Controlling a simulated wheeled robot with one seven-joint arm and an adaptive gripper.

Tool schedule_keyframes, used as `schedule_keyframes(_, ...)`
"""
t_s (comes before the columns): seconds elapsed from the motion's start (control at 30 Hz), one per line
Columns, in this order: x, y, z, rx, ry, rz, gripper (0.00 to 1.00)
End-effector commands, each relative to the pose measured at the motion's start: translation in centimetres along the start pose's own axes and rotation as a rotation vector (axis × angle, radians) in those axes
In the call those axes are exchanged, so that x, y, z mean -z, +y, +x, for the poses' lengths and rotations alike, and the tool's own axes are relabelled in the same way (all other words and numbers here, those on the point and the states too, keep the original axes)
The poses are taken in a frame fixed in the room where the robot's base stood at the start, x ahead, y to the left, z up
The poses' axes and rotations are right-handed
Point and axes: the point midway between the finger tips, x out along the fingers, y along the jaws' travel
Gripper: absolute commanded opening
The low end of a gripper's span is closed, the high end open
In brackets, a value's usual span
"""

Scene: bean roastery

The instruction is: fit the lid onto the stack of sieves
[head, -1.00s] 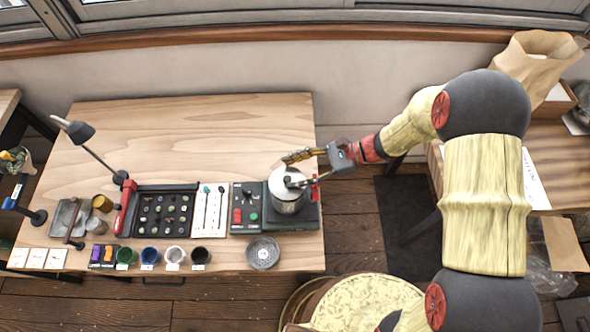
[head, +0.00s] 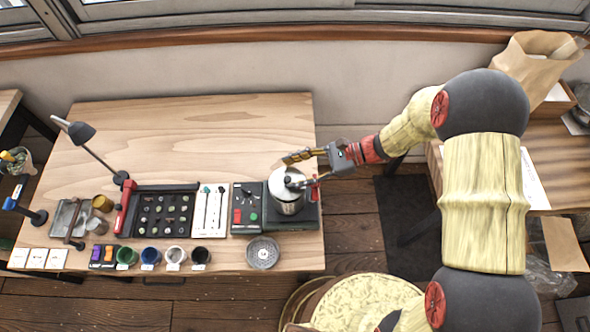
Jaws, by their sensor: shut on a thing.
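The stack of sieves (head: 288,206) is a shiny metal cylinder standing on a dark shaker base (head: 306,222) at the table's right end. The round metal lid (head: 281,184) with a dark knob is at the top of the stack. My gripper (head: 291,170) comes in from the right and is shut on the lid's knob. From this view I cannot tell whether the lid is fully seated or just above the rim. The fingers and arm hide part of the lid's right side.
A round perforated disc (head: 263,253) lies at the front edge. Left of the shaker are a control panel (head: 247,208), a white strip with spoons (head: 209,209), a black sample tray (head: 163,211) and several small cups. A lamp (head: 81,132) stands at left. The table's back is clear.

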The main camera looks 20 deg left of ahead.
Motion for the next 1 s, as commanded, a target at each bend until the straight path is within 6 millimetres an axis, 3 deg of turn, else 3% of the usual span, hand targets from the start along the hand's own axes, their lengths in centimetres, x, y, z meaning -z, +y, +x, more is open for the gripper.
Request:
schedule_keyframes(0.97,1.6,0.1,0.6,0.0,0.0,0.001,0.21)
schedule_keyframes(1.0,1.5,0.1,0.6,0.0,0.0,0.001,0.51)
